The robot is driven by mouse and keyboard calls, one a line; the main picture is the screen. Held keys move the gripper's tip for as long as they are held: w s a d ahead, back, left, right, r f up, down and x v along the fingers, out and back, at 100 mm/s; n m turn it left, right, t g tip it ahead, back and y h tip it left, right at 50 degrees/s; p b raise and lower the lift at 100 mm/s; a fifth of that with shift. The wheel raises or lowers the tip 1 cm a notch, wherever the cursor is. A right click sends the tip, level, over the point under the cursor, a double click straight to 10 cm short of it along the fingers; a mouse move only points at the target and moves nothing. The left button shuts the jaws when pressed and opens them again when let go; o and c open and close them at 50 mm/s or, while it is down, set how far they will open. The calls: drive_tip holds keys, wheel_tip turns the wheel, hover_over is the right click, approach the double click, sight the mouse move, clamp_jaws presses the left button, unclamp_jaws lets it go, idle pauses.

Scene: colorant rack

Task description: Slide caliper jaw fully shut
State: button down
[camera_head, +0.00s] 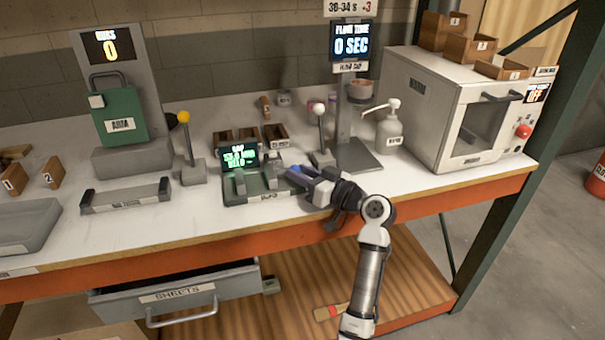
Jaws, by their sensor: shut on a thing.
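The caliper (252,190) is a dark green base on the bench with a lit screen (238,158) behind it. The screen seems to read GAP with a value in MM, too small to read surely. A grey upright jaw (240,183) stands on its left part, and a second grey jaw (270,178) stands to the right, with a visible gap between them. My gripper (292,177) comes in from the right at the caliper's right end. It is shut on what looks like the sliding jaw's right side; the contact is partly hidden by the gripper.
Behind are small wooden bins (222,135) and a white-knobbed lever (319,125). A pump bottle (390,125) and white oven (430,110) stand right. An open drawer (180,290) juts out below.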

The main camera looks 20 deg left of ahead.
sight(290, 183)
drive_tip(key=shift+s+a+b, duration=0.6)
drive_tip(key=shift+s+a, duration=0.15)
drive_tip(key=shift+a, duration=0.35)
drive_tip(key=shift+s+a, duration=0.1)
drive_tip(key=shift+a, duration=0.1)
drive_tip(key=c, duration=1.1)
unclamp_jaws()
drive_tip(key=shift+o, duration=0.2)
drive_tip(key=b+v, duration=0.3)
drive_tip(key=v, duration=1.1)
drive_tip(key=shift+a, duration=0.1)
drive_tip(key=shift+c, duration=0.2)
